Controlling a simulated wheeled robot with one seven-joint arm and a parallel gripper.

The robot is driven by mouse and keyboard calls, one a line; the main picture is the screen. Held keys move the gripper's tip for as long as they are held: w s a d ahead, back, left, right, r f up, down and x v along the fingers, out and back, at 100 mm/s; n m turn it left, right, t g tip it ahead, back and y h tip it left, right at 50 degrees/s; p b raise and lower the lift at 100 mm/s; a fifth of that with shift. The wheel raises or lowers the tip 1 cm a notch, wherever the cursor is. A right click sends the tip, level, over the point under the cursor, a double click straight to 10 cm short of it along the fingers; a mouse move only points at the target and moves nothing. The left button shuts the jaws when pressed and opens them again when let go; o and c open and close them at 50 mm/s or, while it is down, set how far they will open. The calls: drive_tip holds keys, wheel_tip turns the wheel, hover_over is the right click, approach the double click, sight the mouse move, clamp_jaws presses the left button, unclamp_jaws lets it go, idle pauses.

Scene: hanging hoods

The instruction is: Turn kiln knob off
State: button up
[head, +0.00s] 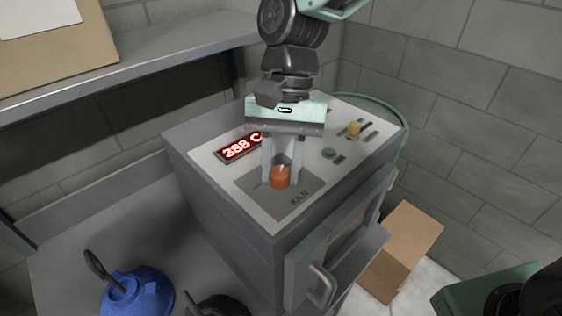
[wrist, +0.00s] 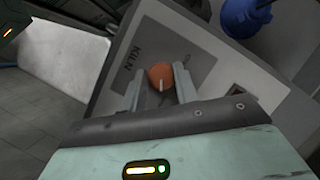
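The kiln (head: 215,205) is a grey box with a light control panel on top. Its orange knob (head: 280,177) sits on a dark square labelled KILN, and the knob has a pale pointer line. The knob also shows in the wrist view (wrist: 161,76). A red display (head: 238,148) reads 388 C. My gripper (head: 282,172) points down at the knob, with one finger on each side. In the wrist view (wrist: 157,88) the fingers are apart, with gaps visible between them and the knob. I cannot tell whether either finger touches it.
The kiln's front door (head: 335,250) with a handle stands ajar. A blue object (head: 140,295) is at lower left, a cardboard box (head: 405,245) at right, and a shelf (head: 150,50) behind.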

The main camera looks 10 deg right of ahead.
drive_tip(key=shift+r+n+p, duration=0.1)
drive_tip(key=shift+n+p, duration=0.2)
drive_tip(key=shift+a+r+n+h+p, duration=0.1)
drive_tip(key=shift+n+h+p, duration=0.45)
drive_tip(key=shift+n, duration=0.45)
drive_tip(key=n+h+p, duration=0.1)
drive_tip(key=n, duration=0.2)
drive_tip(key=shift+a+n+h, duration=0.1)
drive_tip(key=shift+n+h, duration=0.15)
drive_tip(key=shift+n, duration=0.05)
drive_tip(key=n+h+p, duration=0.1)
drive_tip(key=n, duration=0.2)
drive_tip(key=shift+a+n, duration=0.1)
drive_tip(key=shift+n, duration=0.2)
drive_tip(key=n+t+h+p, duration=0.1)
drive_tip(key=n, duration=0.2)
drive_tip(key=shift+n+h, duration=0.3)
drive_tip(key=n+t, duration=0.1)
drive_tip(key=n, duration=0.1)
drive_tip(key=n+t, duration=0.1)
drive_tip(key=n, duration=0.2)
drive_tip(key=shift+s+a+h, duration=0.1)
drive_tip(key=shift+h, duration=0.3)
drive_tip(key=shift+s+n+t, duration=0.1)
drive_tip(key=shift+n+t, duration=0.35)
drive_tip(key=shift+n, duration=0.95)
drive_tip(key=shift+n+t, duration=0.45)
drive_tip(key=shift+n, duration=0.95)
drive_tip(key=o, duration=1)
